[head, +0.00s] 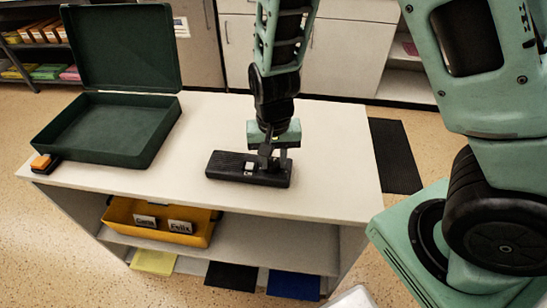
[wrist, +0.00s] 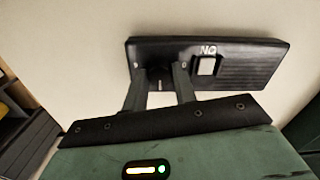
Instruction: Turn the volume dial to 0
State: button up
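A black box-shaped device (head: 226,164) lies on the white counter top. A pale square switch stands out on its upper face in the head view (head: 249,167). In the wrist view the device (wrist: 240,72) shows the same switch (wrist: 207,66) beside white "ON" lettering, seen upside down. My gripper (head: 273,163) points down over the device's right end in the head view. In the wrist view my gripper's fingers (wrist: 160,72) stand apart over the device's left part, with a dark area and a small pale mark between them. The dial is not clearly visible; I cannot tell whether the fingers touch it.
An open dark green case (head: 112,127) stands at the counter's left, beside an orange-and-black object (head: 43,162). A yellow bin (head: 160,219) with name cards "Carla" and "Felix" sits on the shelf below. The counter (head: 335,170) right of the device is clear.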

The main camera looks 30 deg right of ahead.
jog(key=shift+n, duration=0.3)
jog(key=n+p, duration=0.1)
jog(key=n, duration=0.4)
jog(key=shift+r+n, duration=0.1)
jog(key=shift+n, duration=0.2)
jog(key=n+p, duration=0.1)
jog(key=n, duration=0.4)
jog(key=shift+p, duration=0.4)
jog(key=n+p, duration=0.1)
jog(key=n, duration=0.3)
jog(key=shift+n, duration=0.4)
jog(key=shift+n+p, duration=0.7)
jog(key=shift+n, duration=1.2)
jog(key=o, duration=0.7)
